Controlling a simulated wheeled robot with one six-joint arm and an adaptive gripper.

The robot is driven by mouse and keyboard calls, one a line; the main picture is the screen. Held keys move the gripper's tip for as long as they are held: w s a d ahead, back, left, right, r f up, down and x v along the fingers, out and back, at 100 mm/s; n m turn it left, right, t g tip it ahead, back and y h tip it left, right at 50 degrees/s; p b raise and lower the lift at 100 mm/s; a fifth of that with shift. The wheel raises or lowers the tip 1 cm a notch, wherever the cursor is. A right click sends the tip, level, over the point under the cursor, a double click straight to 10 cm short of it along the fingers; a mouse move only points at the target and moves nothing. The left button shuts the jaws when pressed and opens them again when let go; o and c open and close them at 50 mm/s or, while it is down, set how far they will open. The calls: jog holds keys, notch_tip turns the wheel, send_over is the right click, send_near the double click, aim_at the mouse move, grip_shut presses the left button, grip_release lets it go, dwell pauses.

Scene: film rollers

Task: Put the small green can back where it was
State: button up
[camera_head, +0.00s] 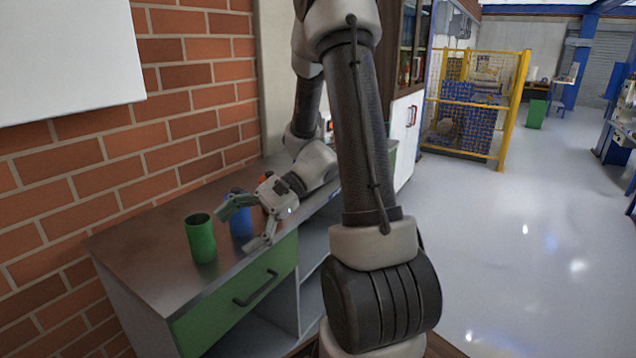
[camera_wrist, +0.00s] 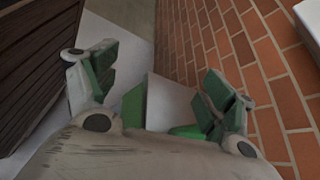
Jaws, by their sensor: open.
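A green can (camera_head: 201,238) stands upright on the counter (camera_head: 135,233) near its front left end in the head view. My gripper (camera_head: 238,226) is open, reaching in from the right, with its fingertips pointing left toward the can. The can appears outside the fingers, a little beyond their tips. The blue can (camera_head: 240,214) stands behind the gripper and is partly hidden by it. In the wrist view, the open fingers (camera_wrist: 160,82) frame part of the counter. A green patch (camera_wrist: 190,131) shows by the right finger; I cannot tell whether it is the can.
An orange object (camera_head: 264,189) is partly hidden behind my gripper. The counter has a green drawer front (camera_head: 245,290) with a dark handle. A brick wall (camera_head: 120,165) runs behind it. The counter's left end is clear. Open floor (camera_head: 540,240) lies to the right.

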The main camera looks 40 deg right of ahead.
jog(key=s+d+r+n+t+h, duration=0.3)
jog(key=s+d+r+n+h, duration=0.8)
jog(key=s+r+n+h, duration=0.1)
jog(key=shift+s+d+r+n+t+h, duration=0.3)
jog(key=shift+s+d+n+t+h, duration=0.15)
jog(key=shift+s+n, duration=0.2)
dwell(0.5)
